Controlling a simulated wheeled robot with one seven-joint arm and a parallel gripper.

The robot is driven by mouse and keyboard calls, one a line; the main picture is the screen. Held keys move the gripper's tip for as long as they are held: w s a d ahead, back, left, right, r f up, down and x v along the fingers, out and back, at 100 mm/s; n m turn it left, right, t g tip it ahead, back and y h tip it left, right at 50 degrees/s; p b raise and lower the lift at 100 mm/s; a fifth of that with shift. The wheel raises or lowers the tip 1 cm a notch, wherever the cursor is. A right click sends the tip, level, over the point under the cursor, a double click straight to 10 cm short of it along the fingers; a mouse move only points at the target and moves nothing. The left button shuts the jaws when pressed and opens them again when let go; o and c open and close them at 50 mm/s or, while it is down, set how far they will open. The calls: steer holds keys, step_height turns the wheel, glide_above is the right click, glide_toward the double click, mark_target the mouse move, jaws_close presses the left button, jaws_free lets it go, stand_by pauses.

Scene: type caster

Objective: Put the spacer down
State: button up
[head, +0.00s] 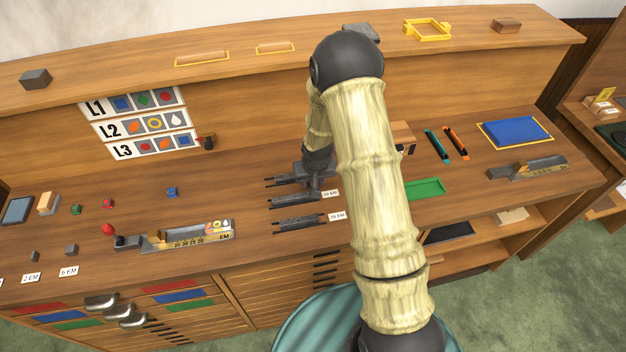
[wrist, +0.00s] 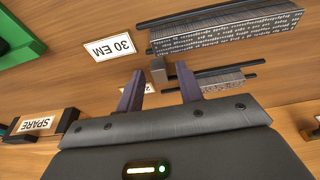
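In the wrist view a small grey-brown block (wrist: 158,71), which looks like the spacer, shows between the two fingertips of my gripper (wrist: 160,78). A gap shows on each side of it, so the fingers stand open and do not grip it. It is near the end of a dark-railed rack (wrist: 222,78) holding a line of type. I cannot tell whether it rests on the bench. In the head view my gripper (head: 316,172) is low over the dark racks (head: 296,200), and the block is not discernible there. Small grey blocks (head: 71,250) lie near the "6 EM" label (head: 69,271).
The "30 EM" label (wrist: 110,46) lies beside a longer rack of type (wrist: 225,35). A metal composing stick (head: 190,237) and coloured cubes (head: 172,192) are to the left. A green tray (head: 426,188) and blue pad (head: 515,132) are right. Bare bench lies between the composing stick and racks.

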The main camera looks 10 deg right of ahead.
steer(key=shift+r, duration=0.4)
steer(key=b+v, duration=0.1)
steer(key=v, duration=1)
steer(key=shift+r, duration=0.25)
steer(key=shift+s, duration=0.2)
steer(key=s+r, duration=0.3)
steer(key=s, duration=0.6)
steer(key=s+d+r, duration=0.1)
steer(key=s+r, duration=0.2)
steer(key=s, duration=0.6)
steer(key=shift+d+r+g, duration=0.2)
steer(key=shift+r+g, duration=0.1)
steer(key=shift+r, duration=0.1)
steer(key=shift+w, duration=0.1)
